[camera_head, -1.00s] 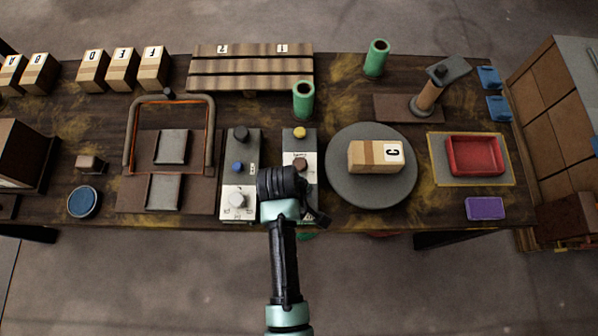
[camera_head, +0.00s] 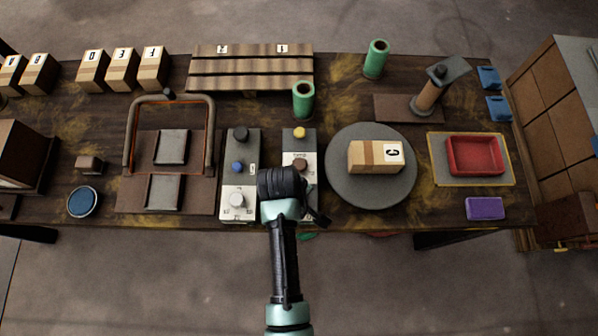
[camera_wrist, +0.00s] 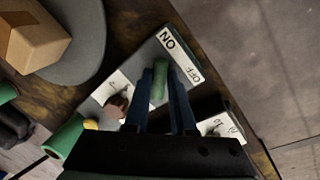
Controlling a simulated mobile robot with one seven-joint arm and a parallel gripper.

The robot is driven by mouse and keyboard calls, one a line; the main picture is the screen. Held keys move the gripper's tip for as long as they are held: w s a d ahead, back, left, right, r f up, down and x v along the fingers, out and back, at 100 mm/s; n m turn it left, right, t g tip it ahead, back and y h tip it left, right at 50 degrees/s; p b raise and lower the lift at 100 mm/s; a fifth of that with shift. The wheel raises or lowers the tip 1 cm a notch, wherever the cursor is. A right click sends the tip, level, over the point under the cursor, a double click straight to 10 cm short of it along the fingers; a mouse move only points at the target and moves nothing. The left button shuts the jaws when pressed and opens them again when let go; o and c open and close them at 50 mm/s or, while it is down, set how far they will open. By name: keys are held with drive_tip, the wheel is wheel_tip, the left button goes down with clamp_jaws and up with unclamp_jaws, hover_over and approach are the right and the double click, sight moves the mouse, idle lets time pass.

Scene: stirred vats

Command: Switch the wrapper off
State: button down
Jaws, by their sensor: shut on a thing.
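The wrapper's control panel (camera_head: 307,140) is a grey plate with a white face, left of the round turntable (camera_head: 336,190) that bears carton C (camera_head: 370,156). In the wrist view, a green knob (camera_wrist: 158,84) stands on the panel beside a white label (camera_wrist: 180,55) reading ON and OFF. My gripper (camera_wrist: 163,85) is shut on the green knob, with one dark finger on each side. I cannot tell exactly which word the knob points to. In the head view my wrist (camera_head: 283,184) hides the knob and the panel's lower part.
Another control panel (camera_head: 239,185) with several knobs stands close on the left. The yellow knob (camera_head: 299,132) and brown knob (camera_head: 300,165) sit farther up the wrapper panel. Green rolls (camera_head: 303,100) stand behind. A red tray (camera_head: 474,156) lies right of the turntable.

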drive_tip(key=m+p, duration=0.2)
drive_tip(key=m, duration=0.1)
drive_tip(key=shift+r+g, duration=0.1)
drive_tip(key=shift+g, duration=0.2)
drive_tip(key=m, duration=0.3)
drive_tip(key=m+g+p, duration=0.1)
drive_tip(key=m, duration=0.1)
drive_tip(key=shift+w+a+m+h, duration=0.15)
drive_tip(key=shift+m+h, duration=0.15)
drive_tip(key=shift+m, duration=0.1)
drive_tip(key=m, duration=0.4)
drive_tip(key=shift+w+g+p, duration=0.1)
drive_tip(key=shift+g+p, duration=0.25)
drive_tip(key=shift+g, duration=0.05)
drive_tip(key=shift+m+g, duration=0.4)
drive_tip(key=shift+m, duration=2.1)
drive_tip(key=c, duration=0.8)
unclamp_jaws()
drive_tip(key=shift+o, duration=0.2)
